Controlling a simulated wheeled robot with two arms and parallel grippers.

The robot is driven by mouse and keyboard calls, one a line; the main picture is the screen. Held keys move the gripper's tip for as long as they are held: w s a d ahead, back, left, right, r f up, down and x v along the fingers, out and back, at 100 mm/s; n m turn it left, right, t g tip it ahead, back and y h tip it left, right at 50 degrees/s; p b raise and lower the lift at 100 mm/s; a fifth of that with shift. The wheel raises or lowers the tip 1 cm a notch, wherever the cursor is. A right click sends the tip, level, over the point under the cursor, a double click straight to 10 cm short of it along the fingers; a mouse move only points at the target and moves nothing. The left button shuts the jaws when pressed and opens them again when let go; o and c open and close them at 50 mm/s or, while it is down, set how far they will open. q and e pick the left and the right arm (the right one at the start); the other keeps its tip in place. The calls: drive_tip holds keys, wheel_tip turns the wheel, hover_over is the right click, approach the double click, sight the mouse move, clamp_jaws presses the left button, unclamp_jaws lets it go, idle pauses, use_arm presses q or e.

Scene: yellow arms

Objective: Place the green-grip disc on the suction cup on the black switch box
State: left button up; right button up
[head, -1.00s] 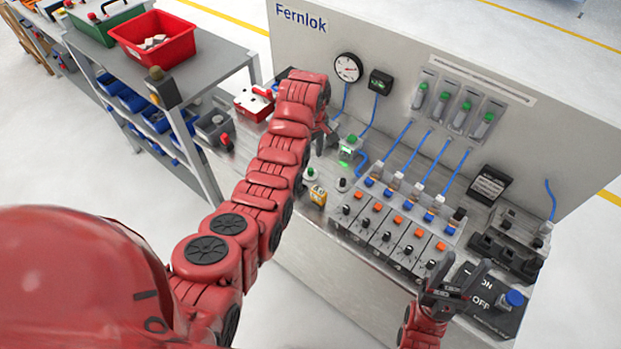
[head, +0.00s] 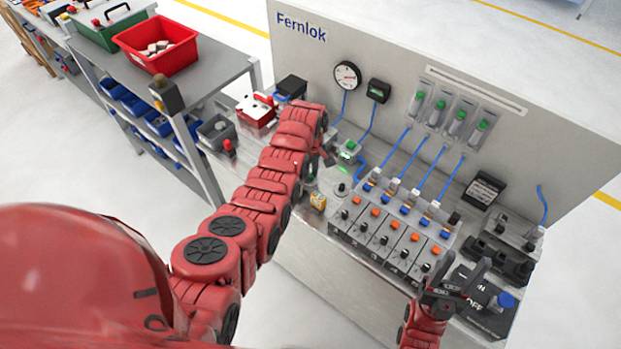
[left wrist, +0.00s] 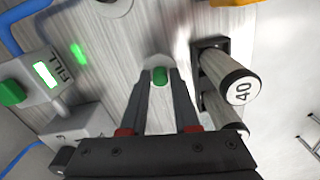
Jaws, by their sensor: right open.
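The green-grip disc (left wrist: 160,76) shows in the left wrist view as a green grip on a pale round base, standing on the bench. My left gripper (left wrist: 161,74) is open, with its fingertips on either side of the green grip and small gaps visible. In the head view my left gripper (head: 322,160) is partly hidden behind my arm, and so is the disc. The black switch box (head: 482,303), marked ON and OFF, lies at the bench's right front. The blue suction cup (head: 505,300) is on it. My right gripper (head: 455,278) is open and empty beside the box.
Several switch modules (head: 385,235) stand mid-bench. A lit green-screen unit (left wrist: 45,75) is left of the disc in the left wrist view, and a cylinder marked 40 (left wrist: 236,84) is close on its right. A yellow block (head: 318,200) sits at the bench's front edge.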

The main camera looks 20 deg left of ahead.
use_arm(q)
clamp_jaws()
drive_tip(key=shift+r, duration=0.1)
drive_tip(key=shift+w+r+b, duration=0.1)
drive_tip(key=shift+r+b, duration=0.4)
drive_tip(key=shift+r, duration=0.05)
wheel_tip(320, 180, up, 3)
drive_tip(key=shift+f+b, duration=0.2)
drive_tip(key=shift+b, duration=0.6)
wheel_tip(320, 180, up, 6)
drive_tip(key=p, duration=0.3)
wheel_tip(320, 180, up, 8)
drive_tip(key=m+b, duration=1)
drive_tip(key=m, duration=0.2)
hover_over(311, 175)
drive_tip(key=w+d, duration=0.1)
drive_tip(key=d, duration=0.2)
drive_tip(key=shift+w+a, duration=0.15)
drive_tip(key=shift+a, duration=0.1)
